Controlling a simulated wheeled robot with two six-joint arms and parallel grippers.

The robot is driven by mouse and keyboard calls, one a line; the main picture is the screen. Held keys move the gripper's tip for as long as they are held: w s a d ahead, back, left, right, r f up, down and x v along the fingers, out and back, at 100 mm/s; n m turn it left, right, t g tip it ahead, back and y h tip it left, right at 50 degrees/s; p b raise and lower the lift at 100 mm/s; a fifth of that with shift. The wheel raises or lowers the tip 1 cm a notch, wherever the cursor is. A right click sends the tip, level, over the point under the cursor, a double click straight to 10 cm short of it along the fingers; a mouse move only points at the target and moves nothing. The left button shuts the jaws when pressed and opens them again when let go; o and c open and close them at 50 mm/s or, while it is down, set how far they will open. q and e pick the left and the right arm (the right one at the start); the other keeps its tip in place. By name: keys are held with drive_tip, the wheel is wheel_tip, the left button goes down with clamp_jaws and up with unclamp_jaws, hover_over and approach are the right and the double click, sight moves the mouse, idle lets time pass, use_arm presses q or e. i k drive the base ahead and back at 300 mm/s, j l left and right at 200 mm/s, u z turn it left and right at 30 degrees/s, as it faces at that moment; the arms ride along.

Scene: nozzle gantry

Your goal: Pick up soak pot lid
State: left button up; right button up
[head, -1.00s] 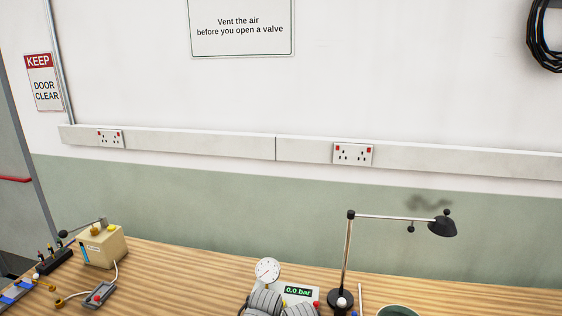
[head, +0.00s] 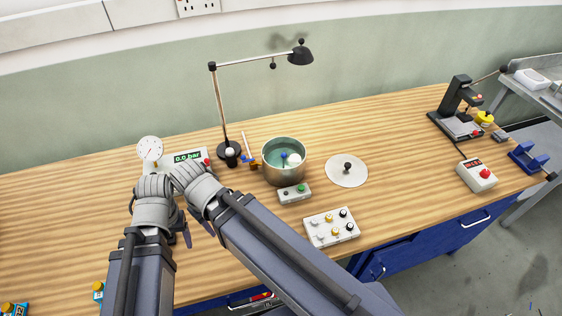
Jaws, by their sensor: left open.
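The soak pot lid, a flat pale disc with a dark knob (head: 347,171), lies on the bench just right of the soak pot. The soak pot (head: 284,176) is a metal pot, open at the top, with teal liquid and a white round thing and a blue thing inside. My left gripper (head: 187,231) is low over the bench, left of the pot and well apart from the lid; it is open, with its fingers partly hidden by the wrists. My right arm comes in from the lower right, its wrist close to the left one; its fingertips are hidden.
A small box with a green button (head: 295,194) and a white panel with several knobs (head: 332,228) lie in front. A gauge (head: 150,149) and pressure display (head: 187,157) are behind my wrists.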

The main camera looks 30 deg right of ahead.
sight(345, 170)
drive_tip(key=k+l+z, duration=0.1)
drive_tip(key=z, duration=0.35)
drive_tip(key=k+l+z, duration=0.15)
drive_tip(key=z, duration=0.3)
drive_tip(key=l+z, duration=0.2)
drive_tip(key=z, duration=0.3)
drive_tip(key=k, duration=0.05)
